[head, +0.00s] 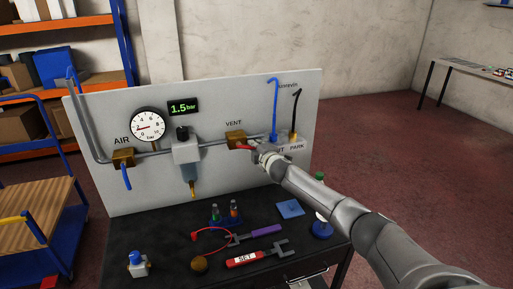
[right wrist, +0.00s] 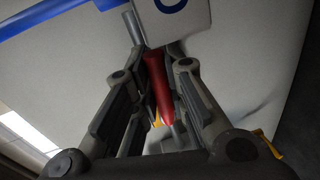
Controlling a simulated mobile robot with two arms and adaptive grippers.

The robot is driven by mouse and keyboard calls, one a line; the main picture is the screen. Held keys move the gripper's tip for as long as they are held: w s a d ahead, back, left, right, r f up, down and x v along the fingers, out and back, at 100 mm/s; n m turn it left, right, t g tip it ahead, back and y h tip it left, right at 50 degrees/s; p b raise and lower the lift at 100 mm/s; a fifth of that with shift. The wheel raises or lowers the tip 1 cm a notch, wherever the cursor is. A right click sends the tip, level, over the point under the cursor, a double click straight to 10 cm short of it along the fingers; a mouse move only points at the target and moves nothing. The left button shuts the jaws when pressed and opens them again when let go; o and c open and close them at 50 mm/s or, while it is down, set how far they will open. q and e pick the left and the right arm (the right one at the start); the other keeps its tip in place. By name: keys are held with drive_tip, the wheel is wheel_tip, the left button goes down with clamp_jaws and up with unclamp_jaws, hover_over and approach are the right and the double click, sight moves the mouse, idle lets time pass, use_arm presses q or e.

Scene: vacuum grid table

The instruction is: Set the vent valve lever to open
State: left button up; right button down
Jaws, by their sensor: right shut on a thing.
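The brass vent valve (head: 235,139) sits on the grey panel under the label VENT. Its red lever (head: 244,149) points right, roughly along the pipe, with its far end hidden by my right gripper (head: 259,151). In the right wrist view the red lever (right wrist: 158,90) lies between the two fingers of the right gripper (right wrist: 162,65), which is shut on it. My left gripper is in neither view.
The panel (head: 100,180) also carries a gauge (head: 149,124), a 1.5 bar display (head: 183,107) and the air valve's blue lever (head: 126,178). Hooked blue (head: 274,105) and black (head: 295,110) hoses stand right of the vent. Tools lie on the dark table (head: 165,240) below.

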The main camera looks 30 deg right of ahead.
drive_tip(key=c, duration=1.5)
unclamp_jaws()
drive_tip(key=shift+o, duration=0.2)
drive_tip(key=shift+s, duration=0.15)
drive_tip(key=v, duration=1.1)
drive_tip(key=shift+s, duration=0.35)
